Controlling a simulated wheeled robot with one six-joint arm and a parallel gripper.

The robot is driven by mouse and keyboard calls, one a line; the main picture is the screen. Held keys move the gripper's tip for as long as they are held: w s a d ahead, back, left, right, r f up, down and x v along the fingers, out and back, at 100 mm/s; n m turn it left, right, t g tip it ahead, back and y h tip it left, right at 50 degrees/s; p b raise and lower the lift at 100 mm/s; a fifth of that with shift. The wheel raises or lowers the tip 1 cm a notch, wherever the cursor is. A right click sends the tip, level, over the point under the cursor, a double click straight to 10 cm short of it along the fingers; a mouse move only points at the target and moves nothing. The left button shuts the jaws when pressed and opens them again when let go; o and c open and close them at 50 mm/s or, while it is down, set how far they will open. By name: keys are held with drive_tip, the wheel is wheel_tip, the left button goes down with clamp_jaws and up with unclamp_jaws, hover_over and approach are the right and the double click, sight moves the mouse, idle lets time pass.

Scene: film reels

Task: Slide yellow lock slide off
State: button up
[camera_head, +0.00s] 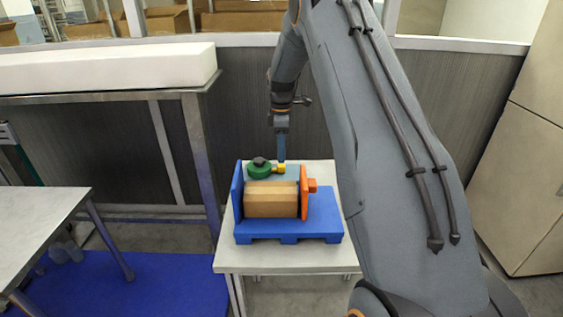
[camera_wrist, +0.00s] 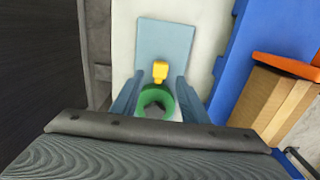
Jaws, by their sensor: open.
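The yellow lock slide (camera_head: 281,169) is a small yellow piece at the back of the small table, just right of a green round part (camera_head: 259,171) with a dark top. In the wrist view the yellow lock slide (camera_wrist: 160,71) lies beyond the green part (camera_wrist: 148,96), which looks like a ring, over a pale blue-grey plate (camera_wrist: 166,38). My gripper (camera_head: 281,159) points down above the yellow slide. In the wrist view my gripper (camera_wrist: 159,78) is open, with one finger on each side of the slide. I cannot tell how high the fingertips are above it.
A blue fixture (camera_head: 290,227) holds a brown block (camera_head: 270,203) between a blue wall and an orange plate (camera_head: 304,190) with a knob, in front of the slide. The small table (camera_head: 228,262) has a little free room at its front. A metal bench (camera_head: 180,88) stands at left.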

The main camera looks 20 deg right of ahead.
sight(281, 165)
drive_tip(key=shift+f+p, duration=0.7)
drive_tip(key=shift+f, duration=2)
clamp_jaws()
